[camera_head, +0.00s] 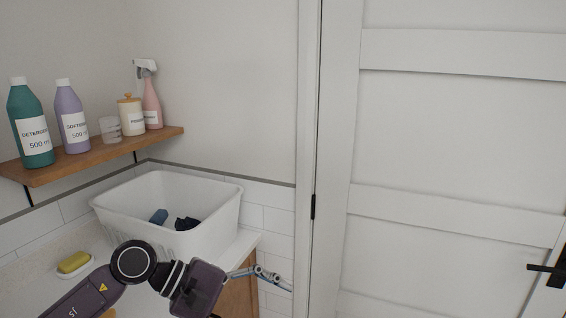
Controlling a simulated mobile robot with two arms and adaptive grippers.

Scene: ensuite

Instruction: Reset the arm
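My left arm comes in from the lower left, dark purple with a black round joint. Its gripper (272,277) points right, in front of the counter's right end and the tiled wall. The slim grey fingers are seen nearly edge-on, so I cannot tell whether they are open or shut. I see no object held in them. My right gripper is not in view.
A white basket (122,212) holding dark cloth items stands on the counter, behind my arm. Yellow soap (74,262) lies on a dish at left. A wooden shelf (80,163) holds bottles above. A closed white door (450,140) is at right.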

